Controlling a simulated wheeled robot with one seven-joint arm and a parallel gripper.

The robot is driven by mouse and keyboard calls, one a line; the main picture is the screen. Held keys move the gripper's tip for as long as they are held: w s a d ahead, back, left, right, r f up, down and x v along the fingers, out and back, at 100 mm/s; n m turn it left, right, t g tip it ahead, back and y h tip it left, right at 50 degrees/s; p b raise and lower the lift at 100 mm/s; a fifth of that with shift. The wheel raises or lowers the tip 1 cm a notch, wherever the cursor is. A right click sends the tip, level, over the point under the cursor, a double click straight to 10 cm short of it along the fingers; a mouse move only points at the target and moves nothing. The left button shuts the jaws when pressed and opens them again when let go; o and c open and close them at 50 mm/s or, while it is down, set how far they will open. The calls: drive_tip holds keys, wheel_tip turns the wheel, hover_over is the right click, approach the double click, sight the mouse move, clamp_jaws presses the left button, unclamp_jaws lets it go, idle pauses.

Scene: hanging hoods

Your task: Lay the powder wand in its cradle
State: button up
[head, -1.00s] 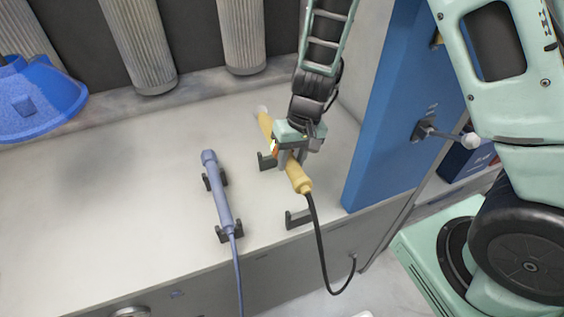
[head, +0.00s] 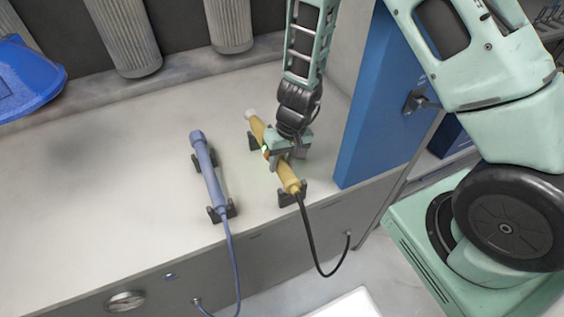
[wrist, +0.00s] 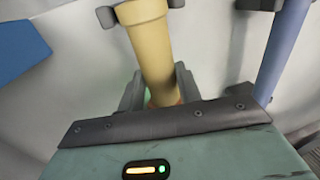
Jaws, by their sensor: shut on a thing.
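The yellow powder wand (head: 289,181), with a pale tip and a black cable, is held near its middle by my gripper (head: 281,160). Its cradle is a pair of dark brackets on the bench: a front one (head: 286,199) under the cable end and a rear one (head: 252,142) by the tip end. The wand lies lined up over both. In the wrist view the wand (wrist: 150,45) passes between the prongs of one bracket (wrist: 106,17); I cannot tell whether it rests fully on them. My fingers hide its middle.
A blue-grey wand (head: 212,180) lies in similar brackets to the left. A blue panel (head: 373,110) stands close to the right. A blue hood (head: 28,78) and ribbed filters (head: 130,40) are at the back. The bench's left part is clear.

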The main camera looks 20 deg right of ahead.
drive_tip(key=o, duration=1.1)
drive_tip(key=shift+f, duration=0.15)
wheel_tip(320, 180, up, 16)
drive_tip(key=d, duration=0.3)
drive_tip(key=s+a+r+n, duration=0.2)
drive_tip(key=s+a+r, duration=0.1)
drive_tip(key=s, duration=0.4)
drive_tip(key=s+a+r+n+h, duration=0.1)
drive_tip(key=s+a+r+n, duration=0.2)
drive_tip(key=s, duration=0.3)
drive_tip(key=s+a+r+n, duration=0.2)
drive_tip(key=s+a+r, duration=0.1)
drive_tip(key=s, duration=0.4)
drive_tip(key=shift+s+a+r+n+h, duration=0.2)
drive_tip(key=shift+s+n+h, duration=0.1)
drive_tip(key=shift+n, duration=0.1)
